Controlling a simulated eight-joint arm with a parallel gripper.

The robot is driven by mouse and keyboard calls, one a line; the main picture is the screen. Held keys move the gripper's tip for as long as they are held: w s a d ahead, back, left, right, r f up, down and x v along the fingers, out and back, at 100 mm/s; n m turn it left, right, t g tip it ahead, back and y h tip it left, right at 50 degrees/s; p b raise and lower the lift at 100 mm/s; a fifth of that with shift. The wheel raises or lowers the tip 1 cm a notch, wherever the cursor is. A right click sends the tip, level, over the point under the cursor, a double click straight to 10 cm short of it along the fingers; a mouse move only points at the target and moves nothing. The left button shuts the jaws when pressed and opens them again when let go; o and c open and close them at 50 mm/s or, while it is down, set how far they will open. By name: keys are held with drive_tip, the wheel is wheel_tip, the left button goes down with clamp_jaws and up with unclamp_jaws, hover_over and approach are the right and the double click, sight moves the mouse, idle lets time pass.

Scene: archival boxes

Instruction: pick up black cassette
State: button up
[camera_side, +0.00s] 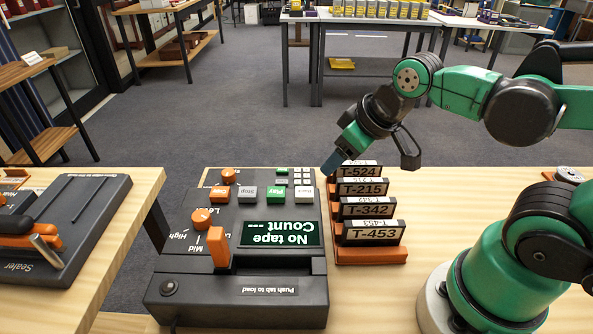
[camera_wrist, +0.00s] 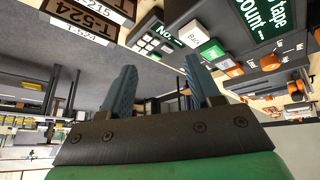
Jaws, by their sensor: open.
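Several black cassettes with white labels stand in a row in an orange rack (camera_side: 370,257) on the wooden table in the side view. From back to front they are T-524 (camera_side: 349,171), T-215 (camera_side: 362,189), T-342 (camera_side: 368,208) and T-453 (camera_side: 373,233). My gripper (camera_side: 331,165) is at the back left end of the row, close to T-524; I cannot tell if it touches. In the wrist view my gripper (camera_wrist: 160,70) has its two blue fingers apart with nothing between them. The T-524 label (camera_wrist: 86,18) shows at the upper left there, outside the fingers.
A dark tape machine (camera_side: 180,295) stands left of the rack, its display (camera_side: 281,233) reading "No tape". A sealer (camera_side: 70,215) sits on a separate table at the left. Bare tabletop (camera_side: 450,205) lies right of the rack.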

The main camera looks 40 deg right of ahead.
sight(369, 199)
drive_tip(key=s+d+f+n+g, duration=0.1)
drive_tip(key=n, duration=0.1)
drive_tip(key=s+d+f+n+g, duration=0.1)
drive_tip(key=n+g, duration=0.1)
drive_tip(key=s+d+f+n+g, duration=0.1)
drive_tip(key=n+g, duration=0.1)
drive_tip(key=shift+s+n, duration=0.35)
drive_tip(key=shift+n, duration=0.05)
drive_tip(key=shift+s+d+f+n+g, duration=0.1)
drive_tip(key=shift+s+n+g, duration=0.1)
drive_tip(key=shift+n+g, duration=0.15)
drive_tip(key=shift+f, duration=0.2)
drive_tip(key=shift+s+f, duration=0.1)
drive_tip(key=shift+f, duration=2.5)
clamp_jaws()
